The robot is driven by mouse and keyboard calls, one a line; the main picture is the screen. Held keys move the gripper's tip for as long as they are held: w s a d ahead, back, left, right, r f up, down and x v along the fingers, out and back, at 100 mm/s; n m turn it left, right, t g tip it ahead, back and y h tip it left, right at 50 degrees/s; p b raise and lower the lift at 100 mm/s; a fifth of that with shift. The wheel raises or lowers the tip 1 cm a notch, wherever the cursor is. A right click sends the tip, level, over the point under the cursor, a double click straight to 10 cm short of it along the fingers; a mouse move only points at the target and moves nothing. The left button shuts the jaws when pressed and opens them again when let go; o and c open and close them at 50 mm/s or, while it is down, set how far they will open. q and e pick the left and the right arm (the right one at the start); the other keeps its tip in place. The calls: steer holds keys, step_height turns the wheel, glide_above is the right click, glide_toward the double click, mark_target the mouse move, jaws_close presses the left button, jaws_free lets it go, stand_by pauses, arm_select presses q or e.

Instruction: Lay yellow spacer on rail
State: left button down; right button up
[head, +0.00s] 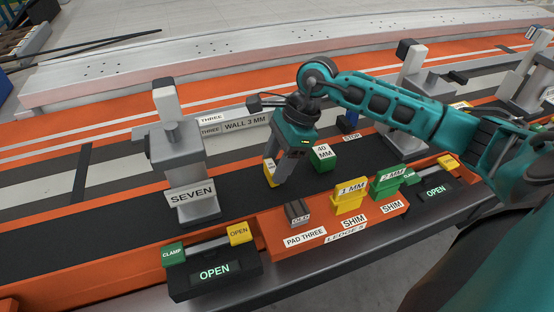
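A small yellow block with a white label (269,173), which looks like the yellow spacer, stands at the dark rail (110,225), partly hidden by my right gripper. My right gripper (280,174) points down at the rail, its grey fingers right against or in front of the yellow block. I cannot tell whether the fingers are closed on it or whether it touches the rail. A green block labelled 40 MM (323,158) stands just to the right of the gripper. My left gripper is not in view.
An orange ledge (271,238) in front holds a dark pad (297,212), a yellow 1 MM shim (349,196) and a green 2 MM shim (387,182). A clamp post labelled SEVEN (184,160) stands left. Both clamp panels read OPEN. The rail is bare left of the post.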

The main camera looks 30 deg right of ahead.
steer(key=o, duration=0.4)
steer(key=shift+r, duration=0.1)
steer(key=shift+r+p, duration=0.2)
steer(key=shift+p, duration=0.15)
steer(key=v, duration=1.1)
steer(key=shift+d+r, duration=0.2)
steer(key=shift+r, duration=0.1)
steer(key=shift+s, duration=0.15)
